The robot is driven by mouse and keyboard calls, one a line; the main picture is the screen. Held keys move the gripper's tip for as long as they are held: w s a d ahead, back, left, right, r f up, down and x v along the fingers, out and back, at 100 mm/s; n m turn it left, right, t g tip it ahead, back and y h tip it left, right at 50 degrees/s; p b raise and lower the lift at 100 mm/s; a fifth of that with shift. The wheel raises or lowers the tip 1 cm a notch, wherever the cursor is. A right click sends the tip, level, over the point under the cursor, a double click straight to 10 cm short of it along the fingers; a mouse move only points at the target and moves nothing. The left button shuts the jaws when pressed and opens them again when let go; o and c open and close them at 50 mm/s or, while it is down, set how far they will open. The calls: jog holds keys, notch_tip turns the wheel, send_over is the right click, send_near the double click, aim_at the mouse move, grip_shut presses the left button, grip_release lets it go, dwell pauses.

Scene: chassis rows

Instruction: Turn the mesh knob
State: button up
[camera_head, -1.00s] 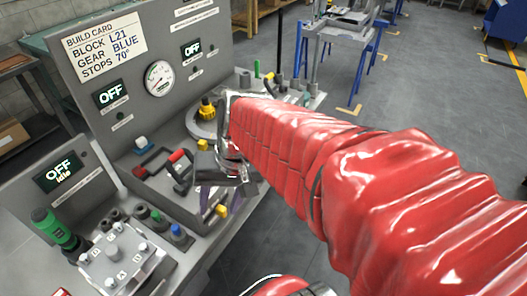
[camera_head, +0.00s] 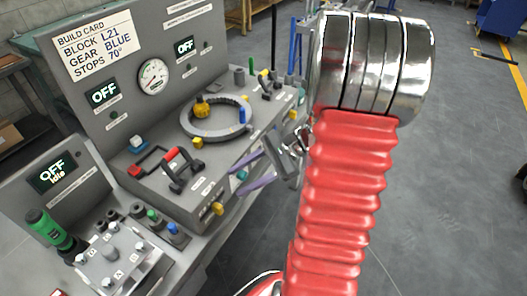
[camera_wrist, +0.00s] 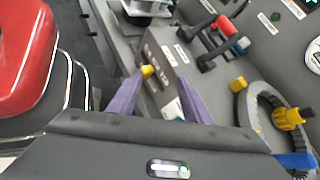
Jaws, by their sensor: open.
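No readable label tells which knob is the mesh knob. A yellow knob (camera_head: 217,208) sticks out of the console's front face; in the wrist view this yellow knob (camera_wrist: 147,71) shows between my fingers, nearer the left fingertip. A teal knob (camera_head: 241,174) is further right on that face, and it shows in the wrist view (camera_wrist: 175,108) by the right finger. My gripper (camera_wrist: 159,78) has two purple fingers spread apart and empty. In the head view my gripper (camera_head: 238,178) is beside the front face; contact cannot be told.
A grey ring (camera_head: 218,133) on the console top carries a yellow gear (camera_head: 202,107) and a blue peg (camera_head: 243,115). Red-handled levers (camera_head: 172,158) stand to its left. A plate with pegs (camera_head: 118,258) is at front left. Open floor lies to the right.

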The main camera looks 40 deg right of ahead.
jog(key=s+d+f+m+t+h, duration=0.1)
jog(key=d+f+m+t, duration=0.2)
jog(key=d, duration=0.4)
jog(key=s+d+f+m+t+h, duration=0.1)
jog(key=s+d+f+m+t, duration=0.1)
jog(key=d+m+t, duration=0.3)
jog(key=s+d+f+m+t+h, duration=0.1)
jog(key=d+f+m+t+h, duration=0.1)
jog(key=d+m, duration=0.4)
jog(key=d+f+t, duration=0.1)
jog(key=d+f, duration=0.1)
jog(key=d, duration=0.2)
jog(key=shift+s+t, duration=0.2)
jog(key=shift+t, duration=0.2)
jog(key=shift+f, duration=0.1)
jog(key=x, duration=1.3)
jog(key=shift+w, duration=0.4)
jog(key=shift+f, duration=0.1)
jog(key=shift+c, duration=0.4)
